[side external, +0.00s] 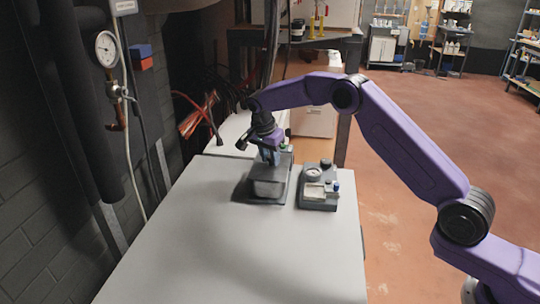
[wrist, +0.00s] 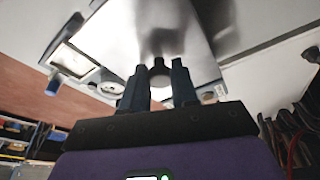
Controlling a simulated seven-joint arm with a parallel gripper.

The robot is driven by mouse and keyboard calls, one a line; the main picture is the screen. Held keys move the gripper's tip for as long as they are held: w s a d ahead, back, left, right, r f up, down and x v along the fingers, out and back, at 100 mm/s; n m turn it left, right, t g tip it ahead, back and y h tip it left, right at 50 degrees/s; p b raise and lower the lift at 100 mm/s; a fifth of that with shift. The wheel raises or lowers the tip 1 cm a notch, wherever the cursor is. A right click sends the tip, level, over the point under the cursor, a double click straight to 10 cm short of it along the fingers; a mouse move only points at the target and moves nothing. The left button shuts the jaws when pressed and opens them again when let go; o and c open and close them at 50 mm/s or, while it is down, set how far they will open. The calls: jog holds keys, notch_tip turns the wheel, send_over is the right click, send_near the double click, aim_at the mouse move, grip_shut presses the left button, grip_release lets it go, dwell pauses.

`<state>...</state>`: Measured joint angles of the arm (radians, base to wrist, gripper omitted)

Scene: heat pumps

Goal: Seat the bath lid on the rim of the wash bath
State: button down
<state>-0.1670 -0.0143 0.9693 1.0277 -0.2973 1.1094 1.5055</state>
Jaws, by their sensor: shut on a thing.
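My gripper (side external: 270,157) points down over the wash bath (side external: 268,189), a grey box on a dark base near the far end of the table. In the wrist view my gripper (wrist: 158,70) has its two dark fingers on either side of a round knob. The knob belongs to the bath lid (wrist: 135,35), a shiny metal plate that fills the upper middle of that view. The lid is at or just above the bath's top. The fingers and the low resolution hide whether it touches the rim all round.
Red and dark cables (side external: 205,115) hang behind at left. The near part of the table (side external: 230,255) is clear.

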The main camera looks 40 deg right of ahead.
jog(key=shift+f, duration=0.25)
jog(key=c, duration=0.8)
grip_release()
jog(key=v, duration=1.7)
jog(key=shift+r, duration=0.25)
